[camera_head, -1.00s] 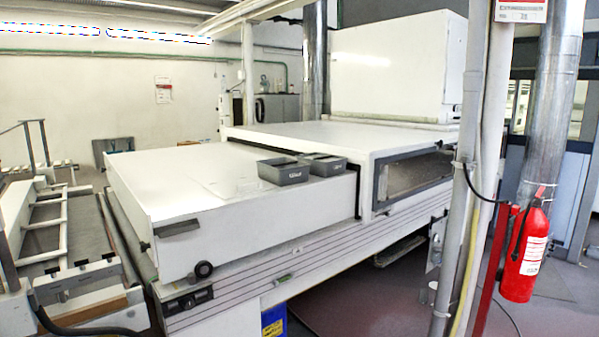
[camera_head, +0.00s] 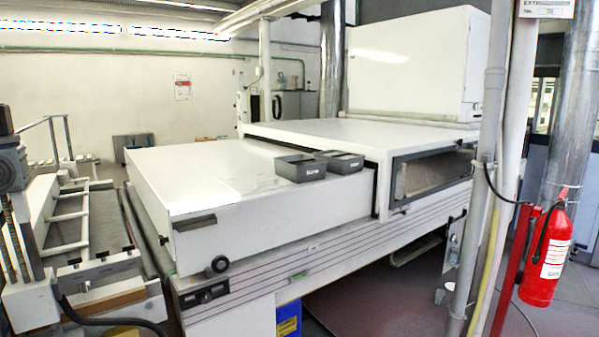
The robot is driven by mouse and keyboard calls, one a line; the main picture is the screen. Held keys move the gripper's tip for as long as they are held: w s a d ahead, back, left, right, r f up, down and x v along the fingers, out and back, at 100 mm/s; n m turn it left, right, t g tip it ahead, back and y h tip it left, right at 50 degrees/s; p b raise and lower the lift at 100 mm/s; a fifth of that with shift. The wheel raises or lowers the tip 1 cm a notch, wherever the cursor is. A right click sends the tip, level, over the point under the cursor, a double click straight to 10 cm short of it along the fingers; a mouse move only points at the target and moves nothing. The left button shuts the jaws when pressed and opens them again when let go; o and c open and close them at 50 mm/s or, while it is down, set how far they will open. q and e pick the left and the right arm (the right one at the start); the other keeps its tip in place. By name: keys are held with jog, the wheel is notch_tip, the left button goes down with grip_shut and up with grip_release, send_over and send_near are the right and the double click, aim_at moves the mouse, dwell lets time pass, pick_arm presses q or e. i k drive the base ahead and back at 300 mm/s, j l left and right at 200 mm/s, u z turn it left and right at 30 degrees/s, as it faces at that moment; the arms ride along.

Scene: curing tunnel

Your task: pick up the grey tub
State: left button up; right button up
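Two grey tubs sit side by side on the white flat top of the long machine (camera_head: 215,168), near its right edge. The nearer grey tub (camera_head: 300,172) is an open rectangular tray with a small pale label on its front. The other grey tub (camera_head: 343,166) is just behind and to the right of it, close to the raised tunnel housing. I cannot tell which one the task names. Neither of my grippers is in view.
The raised white tunnel housing (camera_head: 325,134) stands right of the tubs. A pale post (camera_head: 500,150) and a red fire extinguisher (camera_head: 548,255) stand at the right. A frame with rails (camera_head: 70,230) lies at the left. The machine top left of the tubs is clear.

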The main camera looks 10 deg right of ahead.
aim_at(298, 168)
jog(key=i+l+z, duration=0.2)
jog(key=i+l, duration=0.2)
jog(key=l, duration=0.3)
jog(key=i+l+z, duration=0.25)
jog(key=i+l, duration=0.25)
jog(key=l, duration=0.15)
